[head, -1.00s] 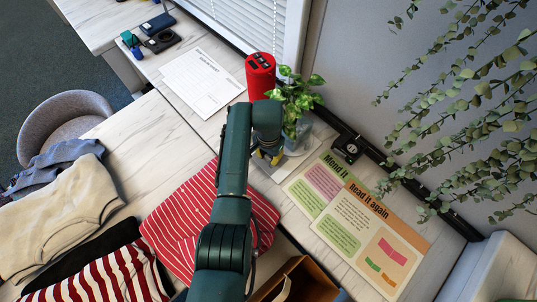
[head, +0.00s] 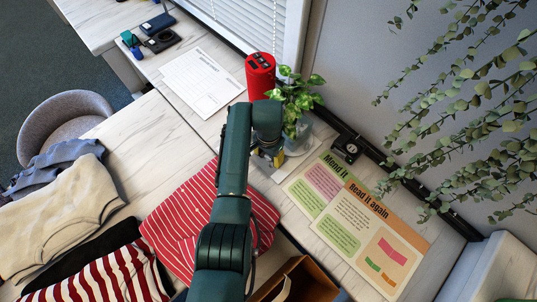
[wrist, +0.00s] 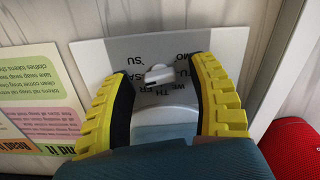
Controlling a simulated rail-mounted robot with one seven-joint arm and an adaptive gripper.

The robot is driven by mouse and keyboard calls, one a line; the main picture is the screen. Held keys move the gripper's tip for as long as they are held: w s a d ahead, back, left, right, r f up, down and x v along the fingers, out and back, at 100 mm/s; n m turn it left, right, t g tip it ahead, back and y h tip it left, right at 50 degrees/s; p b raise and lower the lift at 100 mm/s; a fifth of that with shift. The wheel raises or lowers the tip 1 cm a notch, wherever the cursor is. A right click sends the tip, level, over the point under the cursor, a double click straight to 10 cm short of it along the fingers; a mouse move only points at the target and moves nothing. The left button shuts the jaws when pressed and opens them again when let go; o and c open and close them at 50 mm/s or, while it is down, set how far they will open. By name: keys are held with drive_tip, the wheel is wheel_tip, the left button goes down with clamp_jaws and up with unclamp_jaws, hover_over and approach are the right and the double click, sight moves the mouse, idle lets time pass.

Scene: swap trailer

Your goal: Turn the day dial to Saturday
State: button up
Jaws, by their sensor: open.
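The day dial's white plate (wrist: 85,55) carries a grey panel with short day labels in the wrist view. SU, MO, TU, WE and TH can be made out; part of the lettering is covered. A small pale knob (wrist: 158,74) sits in the middle of the labels. Which label it points to I cannot tell. My gripper (wrist: 160,70) is open, with one yellow finger on each side of the knob, apart from it. In the head view my gripper (head: 270,157) is low over the white desk; my arm hides the dial's face there.
A potted plant (head: 295,97) and a red speaker (head: 261,74) stand close behind my gripper. Printed sheets (head: 345,215) lie to the right, with a small black device (head: 348,147) above them. Folded striped clothes (head: 185,215) lie left of my arm.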

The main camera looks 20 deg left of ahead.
wheel_tip(320, 180, up, 12)
idle(0.5)
idle(0.3)
